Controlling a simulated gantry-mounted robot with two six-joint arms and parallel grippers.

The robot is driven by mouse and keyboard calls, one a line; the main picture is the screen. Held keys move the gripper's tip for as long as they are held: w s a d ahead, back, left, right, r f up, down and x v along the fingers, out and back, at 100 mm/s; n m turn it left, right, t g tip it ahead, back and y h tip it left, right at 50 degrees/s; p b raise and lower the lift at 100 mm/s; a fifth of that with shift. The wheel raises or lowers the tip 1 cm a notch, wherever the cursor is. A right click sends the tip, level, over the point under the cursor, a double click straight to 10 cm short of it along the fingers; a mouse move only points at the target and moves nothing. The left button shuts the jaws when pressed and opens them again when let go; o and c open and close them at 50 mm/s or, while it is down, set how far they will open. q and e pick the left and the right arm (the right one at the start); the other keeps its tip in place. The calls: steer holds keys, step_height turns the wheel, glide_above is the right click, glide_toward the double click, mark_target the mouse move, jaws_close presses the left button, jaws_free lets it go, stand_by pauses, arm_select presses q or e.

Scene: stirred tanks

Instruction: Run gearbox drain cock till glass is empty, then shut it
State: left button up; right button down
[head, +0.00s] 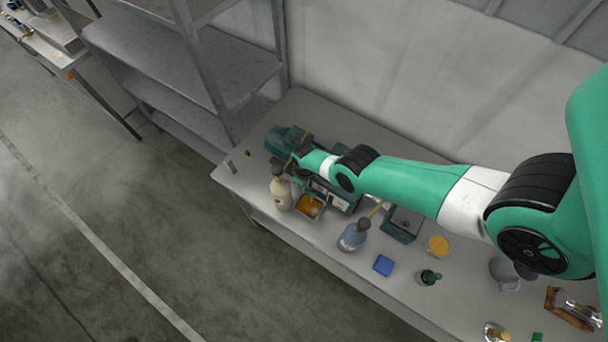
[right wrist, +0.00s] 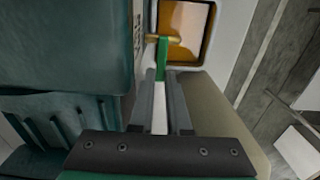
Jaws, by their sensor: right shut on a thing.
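The green gearbox and motor unit (head: 286,141) stands on the bench near its left end. Its dark green housing (right wrist: 60,45) fills the left of the right wrist view. My right gripper (right wrist: 161,85) is shut on the green lever (right wrist: 162,58) of the drain cock, beside the housing. A short brass piece (right wrist: 172,39) sits at the lever's far end. Beyond it is a square tray holding amber liquid (right wrist: 187,22); the tray also shows in the head view (head: 310,206). My right arm hides the cock in the head view. I cannot make out the glass's level. My left gripper is not in view.
A cream bottle (head: 281,192) stands close to the tray. A blue bottle (head: 352,237), a green box (head: 401,224), a blue block (head: 383,265) and a yellow-topped tub (head: 438,246) stand further right. Metal shelving (head: 190,70) rises behind the bench's left end.

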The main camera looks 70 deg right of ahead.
steer(key=c, duration=0.9)
jaws_free()
steer(key=shift+r, duration=0.1)
